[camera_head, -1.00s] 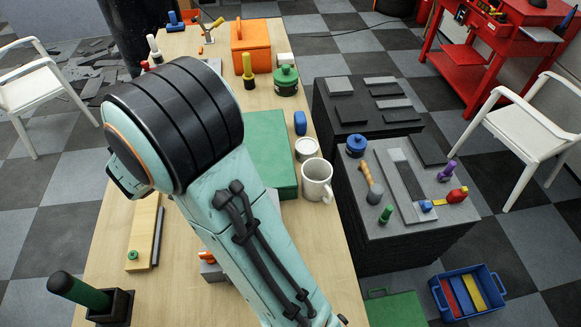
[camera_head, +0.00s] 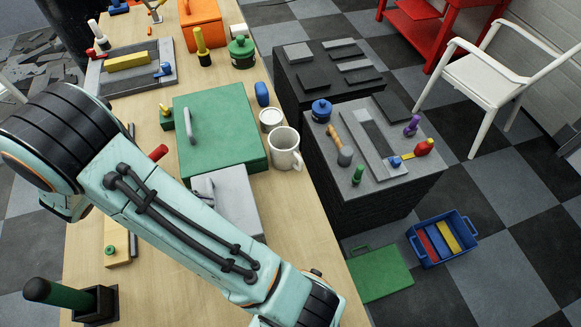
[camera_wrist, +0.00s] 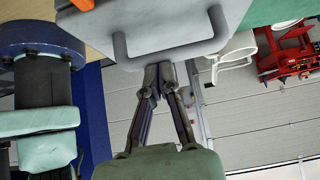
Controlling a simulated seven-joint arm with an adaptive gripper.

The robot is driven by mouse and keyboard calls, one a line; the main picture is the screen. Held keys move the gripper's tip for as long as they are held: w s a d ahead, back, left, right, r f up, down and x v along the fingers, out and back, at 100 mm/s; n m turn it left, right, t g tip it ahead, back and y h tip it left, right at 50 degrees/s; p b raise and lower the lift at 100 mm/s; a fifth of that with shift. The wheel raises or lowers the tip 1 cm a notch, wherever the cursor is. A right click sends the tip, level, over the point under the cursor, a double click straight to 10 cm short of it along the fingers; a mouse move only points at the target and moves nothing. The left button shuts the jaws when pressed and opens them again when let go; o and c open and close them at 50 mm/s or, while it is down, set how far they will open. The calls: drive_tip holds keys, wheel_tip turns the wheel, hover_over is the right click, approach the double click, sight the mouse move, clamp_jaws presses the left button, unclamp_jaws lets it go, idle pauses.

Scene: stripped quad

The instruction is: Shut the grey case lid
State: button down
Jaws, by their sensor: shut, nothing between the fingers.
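The grey case (camera_head: 232,198) lies on the wooden table, just in front of the green case. My arm crosses its near left part in the head view, so I cannot tell there how far its lid stands open. In the wrist view a grey panel of the case (camera_wrist: 185,13) fills the top, with a grey bar handle (camera_wrist: 170,58) along its edge. My gripper (camera_wrist: 165,68) is shut and empty, its fingertips close by the handle; I cannot tell whether they touch it. The gripper is not visible in the head view.
The green case (camera_head: 222,140) with a handle lies behind the grey case. A white mug (camera_head: 284,150) stands to its right. A green-handled tool in a dark holder (camera_head: 96,304) stands at the near left. A dark block with tools (camera_head: 380,185) is beyond the table's right edge.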

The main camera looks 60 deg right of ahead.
drive_tip(key=shift+r, duration=0.1)
idle(0.3)
drive_tip(key=shift+r, duration=0.35)
drive_tip(key=r, duration=0.3)
drive_tip(key=shift+s+d, duration=0.25)
drive_tip(key=w+a+r, duration=0.4)
drive_tip(key=w+a, duration=0.2)
drive_tip(key=shift+w+a+r, duration=0.15)
drive_tip(key=shift+a+r, duration=0.05)
